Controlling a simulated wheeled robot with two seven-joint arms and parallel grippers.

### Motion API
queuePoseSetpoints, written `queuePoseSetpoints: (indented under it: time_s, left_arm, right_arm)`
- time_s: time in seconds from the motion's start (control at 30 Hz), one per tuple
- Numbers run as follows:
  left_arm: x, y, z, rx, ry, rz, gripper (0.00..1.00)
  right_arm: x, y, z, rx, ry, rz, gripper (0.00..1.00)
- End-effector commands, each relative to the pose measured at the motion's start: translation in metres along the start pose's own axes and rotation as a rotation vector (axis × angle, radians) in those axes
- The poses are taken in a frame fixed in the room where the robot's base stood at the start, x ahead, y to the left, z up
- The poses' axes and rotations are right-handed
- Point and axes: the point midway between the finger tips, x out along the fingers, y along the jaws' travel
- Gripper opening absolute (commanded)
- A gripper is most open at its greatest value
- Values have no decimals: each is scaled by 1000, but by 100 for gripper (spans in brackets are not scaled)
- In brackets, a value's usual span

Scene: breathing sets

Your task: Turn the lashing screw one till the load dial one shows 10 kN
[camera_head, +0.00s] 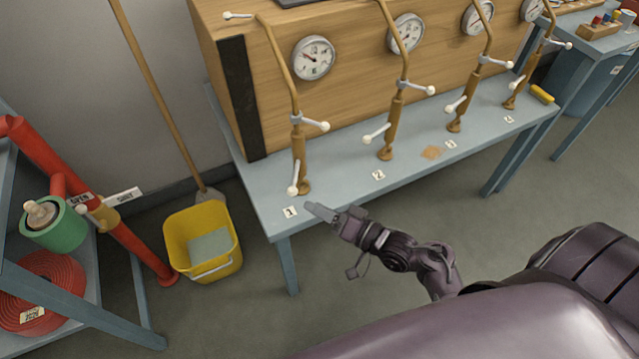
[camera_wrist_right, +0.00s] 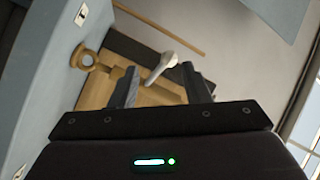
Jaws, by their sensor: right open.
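Lashing screw one (camera_head: 299,150) is the leftmost brown screw on the bench, behind the label 1. It has two handles with white knobs, a lower handle (camera_head: 293,186) and an upper one (camera_head: 318,124). Load dial one (camera_head: 313,57) is on the wooden crate above it; its figures are too small to read surely. My right gripper (camera_head: 314,208) is open and empty at the bench's front edge, just right of the screw's foot. In the right wrist view a white handle (camera_wrist_right: 162,66) appears between the open fingers, apart from them. My left gripper is not in view.
More lashing screws (camera_head: 393,125) with dials stand to the right along the bench (camera_head: 350,185). A yellow bucket (camera_head: 203,245) and a broom stand on the floor at left. A red pipe (camera_head: 130,240) and a shelf with a hose are farther left.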

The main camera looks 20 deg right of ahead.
Motion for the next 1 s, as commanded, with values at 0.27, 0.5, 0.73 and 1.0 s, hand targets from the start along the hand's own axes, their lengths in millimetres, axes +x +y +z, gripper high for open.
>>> queuePoseSetpoints:
  time_s: [0.27,0.5,0.73,1.0]
  left_arm:
    - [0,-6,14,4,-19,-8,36]
    - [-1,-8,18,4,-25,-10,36]
    - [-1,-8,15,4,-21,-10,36]
    - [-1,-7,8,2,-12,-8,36]
  right_arm:
    - [25,-13,-8,7,7,-33,43]
    - [62,-13,-8,7,6,-30,43]
    - [77,-12,-7,4,5,-28,43]
    - [77,-12,-7,4,5,-27,38]
